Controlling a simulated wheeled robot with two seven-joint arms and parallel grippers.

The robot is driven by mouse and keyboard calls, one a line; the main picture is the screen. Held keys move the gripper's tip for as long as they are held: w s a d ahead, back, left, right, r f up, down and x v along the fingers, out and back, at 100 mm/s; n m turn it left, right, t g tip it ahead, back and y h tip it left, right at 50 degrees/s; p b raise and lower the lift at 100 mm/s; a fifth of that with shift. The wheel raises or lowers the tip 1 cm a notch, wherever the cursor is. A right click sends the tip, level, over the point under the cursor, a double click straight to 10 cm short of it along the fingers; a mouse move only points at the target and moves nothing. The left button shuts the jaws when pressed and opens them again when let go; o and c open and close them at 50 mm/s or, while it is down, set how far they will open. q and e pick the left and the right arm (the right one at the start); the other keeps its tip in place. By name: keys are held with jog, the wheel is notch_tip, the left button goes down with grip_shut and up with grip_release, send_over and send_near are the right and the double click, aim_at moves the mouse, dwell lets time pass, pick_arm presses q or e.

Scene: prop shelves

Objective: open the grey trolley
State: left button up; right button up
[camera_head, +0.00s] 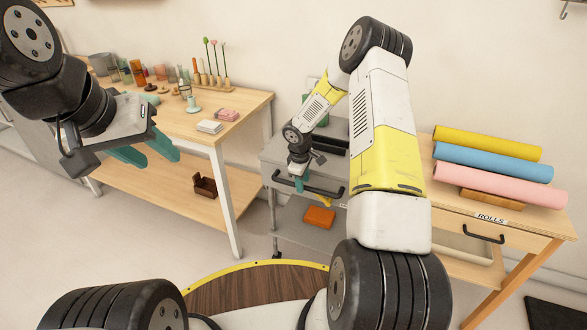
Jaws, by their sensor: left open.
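The grey trolley (271,153) stands between the two wooden tables, partly hidden behind my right arm. Its upper front panel carries a dark bar handle (327,192). My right gripper (300,184) reaches down in front of that panel, its teal fingers at the left part of the handle. The fingers overlap the handle in the picture; whether they grip it is too small to tell. The panel looks closed, with no clear gap seen. My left gripper (146,154) is open and empty, its teal fingers in front of the left wooden table.
The left wooden table (240,104) holds jars, flower stems and small blocks; a brown box (205,187) is on its lower shelf. An orange block (319,217) lies on the trolley's lower shelf. Coloured rolls (492,165) lie on the right table, labelled ROLLS. Floor before the trolley is partly clear.

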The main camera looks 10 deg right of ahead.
jog(key=shift+f, duration=0.5)
grip_shut()
jog(key=shift+w, duration=0.1)
dwell(1.0)
